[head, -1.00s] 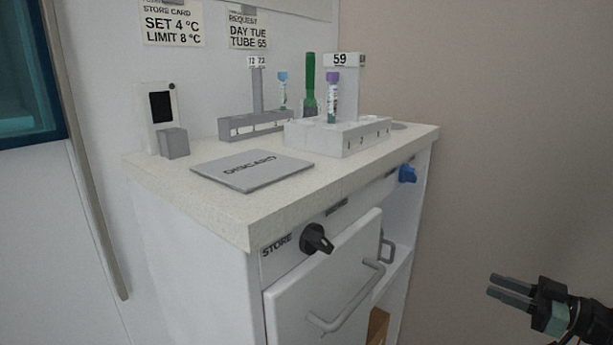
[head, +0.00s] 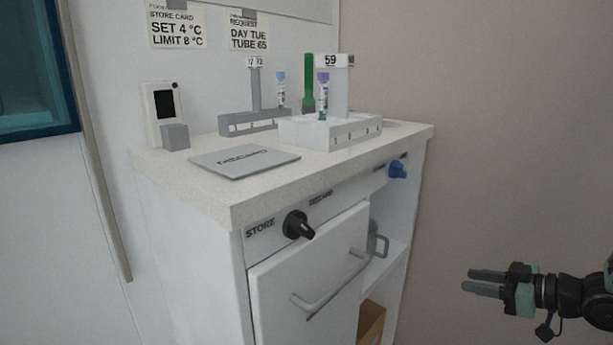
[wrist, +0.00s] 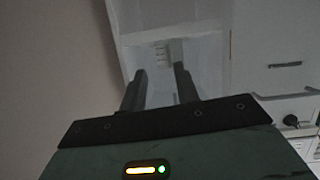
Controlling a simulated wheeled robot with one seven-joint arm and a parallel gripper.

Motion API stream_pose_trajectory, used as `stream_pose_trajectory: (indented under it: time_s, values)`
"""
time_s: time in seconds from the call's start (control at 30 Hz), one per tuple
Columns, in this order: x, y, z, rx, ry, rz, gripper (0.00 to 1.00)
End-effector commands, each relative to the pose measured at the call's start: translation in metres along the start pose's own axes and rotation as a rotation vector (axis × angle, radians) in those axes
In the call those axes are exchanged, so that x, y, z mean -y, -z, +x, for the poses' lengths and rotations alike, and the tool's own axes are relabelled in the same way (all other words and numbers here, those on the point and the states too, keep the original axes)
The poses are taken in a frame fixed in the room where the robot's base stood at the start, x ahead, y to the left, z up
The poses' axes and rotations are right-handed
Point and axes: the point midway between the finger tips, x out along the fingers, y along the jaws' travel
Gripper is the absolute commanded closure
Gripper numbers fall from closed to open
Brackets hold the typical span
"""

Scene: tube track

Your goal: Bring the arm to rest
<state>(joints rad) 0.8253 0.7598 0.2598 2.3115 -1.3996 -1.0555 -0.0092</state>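My gripper (head: 486,282) is at the lower right of the head view, out in free space to the right of the cabinet and pointing left. Its two fingers are parallel with a gap between them, and nothing is between them. The wrist view also shows my gripper (wrist: 158,88) with its fingers apart and empty, with pale cabinet surfaces beyond. My arm runs off the right edge of the head view.
The white cabinet (head: 190,225) has a black STORE knob (head: 298,225), a blue knob (head: 397,169) and a door handle (head: 330,284). On its top are a white rack (head: 300,133) with a purple-capped tube (head: 322,95), a grey rack (head: 235,124) and a DISCARD mat (head: 215,160).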

Motion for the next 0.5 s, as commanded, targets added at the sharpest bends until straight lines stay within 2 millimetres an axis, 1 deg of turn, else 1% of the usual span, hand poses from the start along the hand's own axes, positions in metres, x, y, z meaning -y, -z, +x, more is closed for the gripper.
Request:
stream_pose_trajectory:
  time_s: [0.03, 0.17, 0.27, 0.3, 0.37, 0.4, 0.47, 0.5]
  values:
    - [0.004, 0.006, 0.011, 0.043, 0.000, -0.014, 0.69]
    - [0.014, 0.017, 0.037, 0.183, -0.024, -0.038, 0.69]
    - [0.032, 0.031, 0.058, 0.321, -0.048, -0.057, 0.69]
    - [0.043, 0.038, 0.065, 0.382, -0.061, -0.061, 0.69]
    - [0.062, 0.047, 0.071, 0.473, -0.079, -0.063, 0.69]
    - [0.077, 0.053, 0.074, 0.533, -0.090, -0.060, 0.69]
    - [0.102, 0.062, 0.074, 0.617, -0.103, -0.051, 0.69]
    - [0.121, 0.068, 0.071, 0.671, -0.109, -0.042, 0.69]
